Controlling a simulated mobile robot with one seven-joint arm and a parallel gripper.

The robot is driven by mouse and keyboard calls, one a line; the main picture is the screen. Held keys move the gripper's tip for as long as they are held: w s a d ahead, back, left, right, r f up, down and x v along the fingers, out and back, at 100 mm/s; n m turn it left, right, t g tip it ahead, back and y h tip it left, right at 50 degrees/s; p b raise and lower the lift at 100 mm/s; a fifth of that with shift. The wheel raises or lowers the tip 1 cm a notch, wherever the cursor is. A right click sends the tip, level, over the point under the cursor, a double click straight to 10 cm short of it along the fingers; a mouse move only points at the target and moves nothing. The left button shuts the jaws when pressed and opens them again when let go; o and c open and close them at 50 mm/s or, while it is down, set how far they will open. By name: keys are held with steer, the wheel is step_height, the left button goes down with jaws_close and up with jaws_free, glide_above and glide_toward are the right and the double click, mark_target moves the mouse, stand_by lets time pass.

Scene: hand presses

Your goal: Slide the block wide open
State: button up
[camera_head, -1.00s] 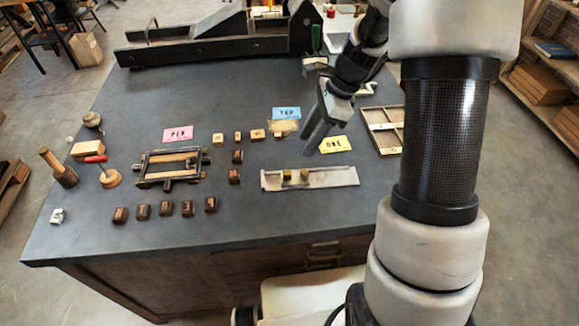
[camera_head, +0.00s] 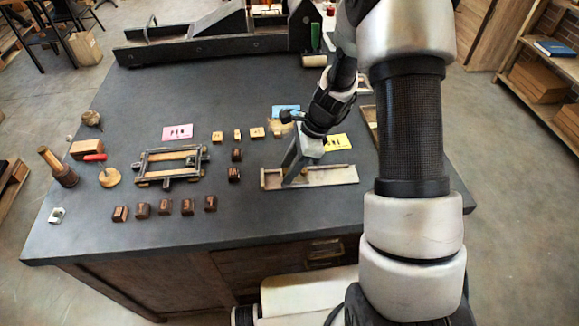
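A long pale metal tray with a raised back edge (camera_head: 335,178) lies near the front right of the dark table. My gripper (camera_head: 290,180) points down into its left half, with the fingertips at or just above the tray floor. The small brass-coloured block pieces there are hidden behind my fingers. I cannot tell whether the fingers touch them, or whether they are open or shut. The tray's left end and right half show clear.
A dark frame with wooden bars (camera_head: 170,165) lies to the left. Several dark letter blocks (camera_head: 165,208) stand in a row before it. Pink (camera_head: 177,132) and yellow (camera_head: 338,142) cards lie behind. A long press (camera_head: 215,45) spans the back.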

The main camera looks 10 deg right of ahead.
jaws_close()
steer(key=d, duration=0.8)
steer(key=d+b, duration=0.1)
steer(key=d, duration=0.3)
steer(key=shift+s, duration=0.25)
jaws_free()
steer(key=shift+r, duration=0.1)
steer(key=v, duration=1.7)
steer(key=shift+r, duration=0.1)
